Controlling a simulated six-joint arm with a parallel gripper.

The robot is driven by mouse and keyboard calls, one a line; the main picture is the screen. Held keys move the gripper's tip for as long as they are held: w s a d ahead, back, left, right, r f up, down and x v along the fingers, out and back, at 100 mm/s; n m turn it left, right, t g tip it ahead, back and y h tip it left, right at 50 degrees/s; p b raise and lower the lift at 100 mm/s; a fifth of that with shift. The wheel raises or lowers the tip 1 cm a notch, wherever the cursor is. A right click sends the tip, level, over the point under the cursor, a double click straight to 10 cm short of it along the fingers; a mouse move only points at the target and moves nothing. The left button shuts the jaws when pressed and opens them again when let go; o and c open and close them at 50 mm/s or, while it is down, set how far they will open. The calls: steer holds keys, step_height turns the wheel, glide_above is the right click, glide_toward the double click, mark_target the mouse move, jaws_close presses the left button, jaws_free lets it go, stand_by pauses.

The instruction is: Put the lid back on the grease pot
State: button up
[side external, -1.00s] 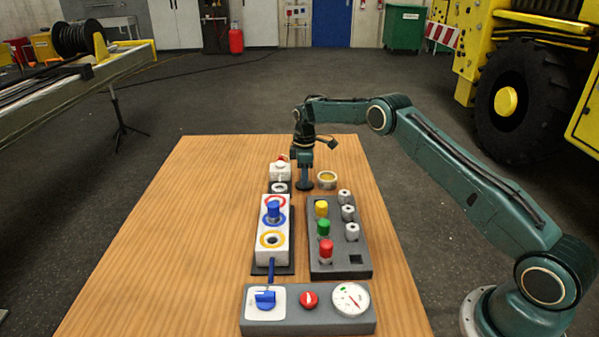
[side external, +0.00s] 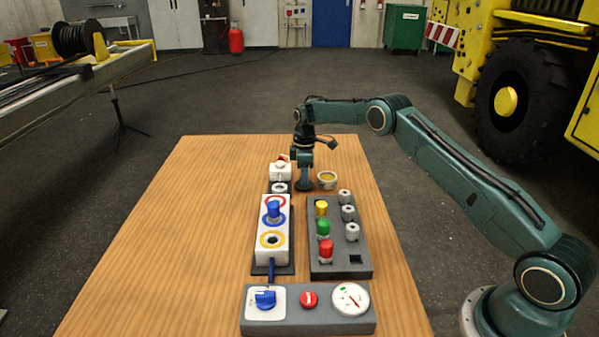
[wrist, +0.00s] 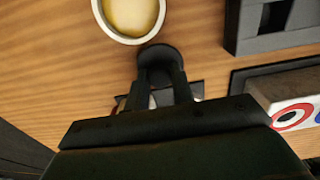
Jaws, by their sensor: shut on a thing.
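The grease pot (side external: 327,180) is a small pale round pot with yellow grease showing in its open top. It stands on the wooden table to the right of my gripper in the side view, and at the top in the wrist view (wrist: 130,16). The lid (wrist: 159,54) is a dark round disc with its grip between my fingers. My gripper (side external: 304,178) points down and is shut on the lid, low at the table beside the pot. I cannot tell whether the lid touches the table. The fingers hide part of the lid in the wrist view (wrist: 161,78).
A white block with a red top (side external: 280,172) stands close left of my gripper. In front are a white panel with coloured rings (side external: 262,255), a grey tray (side external: 340,268) of coloured knobs and a control box (side external: 330,323). The table's left side is clear.

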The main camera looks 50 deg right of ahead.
steer(key=shift+r, duration=1.9)
steer(key=shift+d+r, duration=0.1)
steer(key=s+d+r, duration=0.4)
steer(key=d+r, duration=0.1)
steer(key=shift+s+d+r, duration=0.15)
steer(key=shift+s+d, duration=0.1)
steer(key=shift+d, duration=0.1)
steer(key=shift+f, duration=2.4)
steer(key=shift+f, duration=0.95)
